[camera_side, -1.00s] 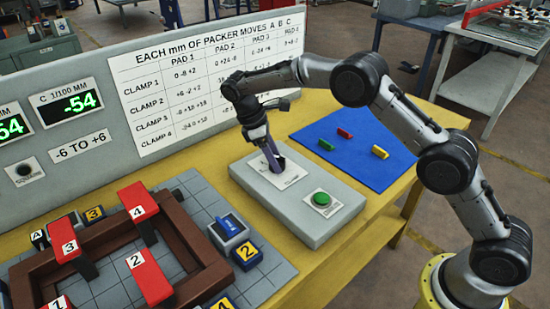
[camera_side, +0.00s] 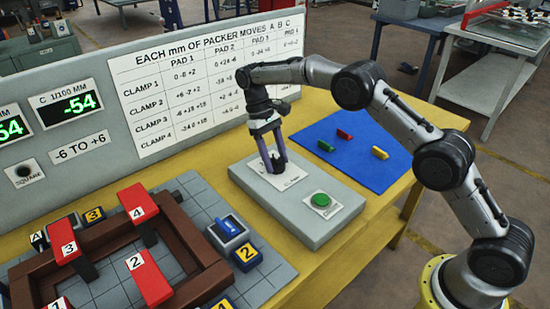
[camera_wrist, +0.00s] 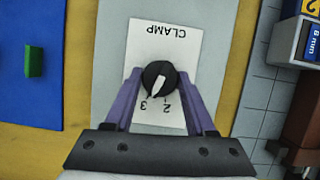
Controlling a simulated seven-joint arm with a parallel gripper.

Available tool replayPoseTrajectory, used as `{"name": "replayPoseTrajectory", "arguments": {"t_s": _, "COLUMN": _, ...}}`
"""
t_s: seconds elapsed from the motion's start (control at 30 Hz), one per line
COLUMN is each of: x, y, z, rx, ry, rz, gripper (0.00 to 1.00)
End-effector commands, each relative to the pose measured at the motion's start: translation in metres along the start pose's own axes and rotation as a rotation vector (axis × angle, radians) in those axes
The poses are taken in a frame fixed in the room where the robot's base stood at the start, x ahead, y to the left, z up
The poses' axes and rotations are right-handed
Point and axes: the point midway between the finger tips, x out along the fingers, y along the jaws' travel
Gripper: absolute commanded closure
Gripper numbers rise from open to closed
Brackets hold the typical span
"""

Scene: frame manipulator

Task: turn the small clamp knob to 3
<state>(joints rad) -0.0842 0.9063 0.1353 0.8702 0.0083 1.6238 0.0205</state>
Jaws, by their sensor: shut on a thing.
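The small clamp knob (camera_wrist: 158,79) is round and black with a white pointer, on a white card (camera_wrist: 180,45) marked CLAMP. In the wrist view the card appears upside down, with the numbers 3 and 2 visible below the knob. The pointer's lower end points down and slightly left, between the 3 and the 2, and looks nearer the 3. My gripper (camera_wrist: 160,80) has its purple fingers on either side of the knob, shut on it. In the side view my gripper (camera_side: 274,166) points down onto the card, and its fingers partly hide the knob.
A green button (camera_side: 320,199) sits on the same grey box (camera_side: 312,231). A blue mat (camera_side: 345,172) with small colored blocks lies behind it. A brown frame (camera_side: 190,258) with red numbered clamps stands left.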

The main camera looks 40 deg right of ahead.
Motion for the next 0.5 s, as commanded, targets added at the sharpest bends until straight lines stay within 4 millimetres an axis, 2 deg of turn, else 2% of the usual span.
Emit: {"name": "replayPoseTrajectory", "arguments": {"t_s": 0.5, "x": -0.0017, "y": 0.0001, "z": -0.0004, "rx": 0.059, "ry": 0.006, "rz": -0.025, "gripper": 1.0}}
